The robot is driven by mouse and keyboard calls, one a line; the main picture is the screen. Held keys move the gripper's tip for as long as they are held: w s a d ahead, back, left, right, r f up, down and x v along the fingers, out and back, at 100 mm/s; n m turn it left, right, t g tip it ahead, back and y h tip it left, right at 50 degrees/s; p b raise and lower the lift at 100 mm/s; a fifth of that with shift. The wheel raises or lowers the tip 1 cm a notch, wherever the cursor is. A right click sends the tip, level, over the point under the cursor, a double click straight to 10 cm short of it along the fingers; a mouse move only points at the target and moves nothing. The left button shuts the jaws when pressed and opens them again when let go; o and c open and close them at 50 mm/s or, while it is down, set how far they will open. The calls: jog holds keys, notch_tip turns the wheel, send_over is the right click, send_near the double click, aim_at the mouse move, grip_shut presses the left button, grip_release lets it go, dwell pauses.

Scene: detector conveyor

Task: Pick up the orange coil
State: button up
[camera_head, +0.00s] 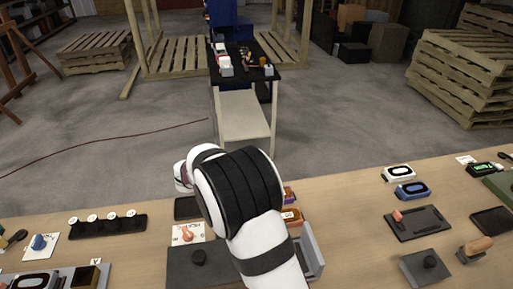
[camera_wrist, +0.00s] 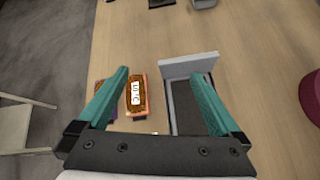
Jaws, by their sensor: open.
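A block with orange sides, a brown top and a white label, which looks like the orange coil (camera_wrist: 137,97), lies on the wooden table in the wrist view. In the head view the coil (camera_head: 291,217) shows just right of my arm, partly covered by it. My gripper (camera_wrist: 160,75) is open, with its two green fingers spread. The coil shows between the fingers, nearer the left one. Nothing is held. I cannot tell the height of the fingers over the coil. In the head view my arm hides the gripper.
A grey tray with a raised end wall (camera_wrist: 188,66) stands right of the coil, near the right finger. A purple and brown block (camera_wrist: 104,88) is partly behind the left finger.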

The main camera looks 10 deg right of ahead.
jog(key=w+f+n+t, duration=0.1)
jog(key=w+f, duration=0.1)
jog(key=f, duration=0.2)
jog(key=w+a+f+n+h, duration=0.1)
jog(key=w+f+n, duration=0.1)
jog(key=f, duration=0.2)
jog(key=w+a+f+n+t+h, duration=0.1)
jog(key=w+f+n, duration=0.1)
jog(key=f, duration=0.3)
jog(key=shift+w+a+t, duration=0.15)
jog(key=shift+t, duration=0.15)
jog(key=x, duration=0.7)
jog(key=shift+r, duration=0.2)
grip_shut()
jog(key=shift+r, duration=0.1)
